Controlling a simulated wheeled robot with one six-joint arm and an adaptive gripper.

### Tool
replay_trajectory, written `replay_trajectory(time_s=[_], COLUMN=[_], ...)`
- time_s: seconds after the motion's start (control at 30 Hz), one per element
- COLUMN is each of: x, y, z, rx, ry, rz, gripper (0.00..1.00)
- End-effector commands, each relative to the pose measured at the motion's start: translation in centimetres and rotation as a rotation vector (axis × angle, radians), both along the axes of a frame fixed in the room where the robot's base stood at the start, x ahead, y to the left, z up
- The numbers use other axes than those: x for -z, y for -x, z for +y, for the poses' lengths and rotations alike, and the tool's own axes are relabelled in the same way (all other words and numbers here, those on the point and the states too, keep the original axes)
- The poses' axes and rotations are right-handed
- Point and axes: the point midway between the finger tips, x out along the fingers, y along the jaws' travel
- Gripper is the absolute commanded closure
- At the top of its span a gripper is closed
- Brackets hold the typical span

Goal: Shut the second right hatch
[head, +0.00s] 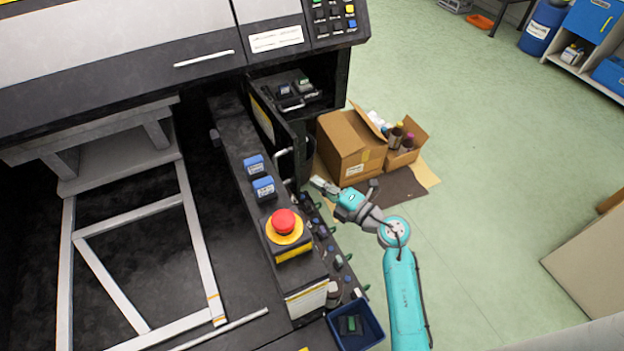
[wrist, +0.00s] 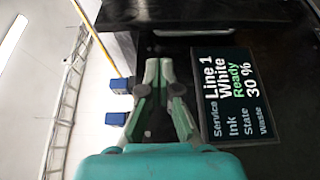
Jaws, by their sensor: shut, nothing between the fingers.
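The black machine has an open compartment (head: 300,92) on its right side, with dark bottles or fittings inside. A dark hatch door (head: 268,122) stands swung out beside it, with a silver bar handle (head: 283,153) near its lower end. Which numbered hatch this is I cannot tell. My gripper (head: 317,183) is just below and right of the handle, apart from it as far as I can see. In the wrist view my gripper (wrist: 160,66) is shut and empty in front of a dark panel with a lit screen (wrist: 237,95) reading "Line 1 White Ready 30 %".
Cardboard boxes (head: 352,148), one holding bottles, stand on the floor right of the machine. A red stop button (head: 283,222) and blue-topped blocks (head: 264,188) sit on the machine's side ledge. A blue bin (head: 356,324) is near its front.

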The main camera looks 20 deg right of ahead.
Motion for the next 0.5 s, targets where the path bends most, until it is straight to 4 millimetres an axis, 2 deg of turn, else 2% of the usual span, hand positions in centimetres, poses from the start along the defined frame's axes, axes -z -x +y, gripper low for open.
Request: replay_trajectory(time_s=[0.3, 0.5], x=[-0.1, -0.1], y=[-4.9, -7.0], z=[2.4, 3.3], rx=[-0.004, -0.002], ry=[0.000, -0.002], rz=[-0.003, -0.002], gripper=[1.00, 1.00])
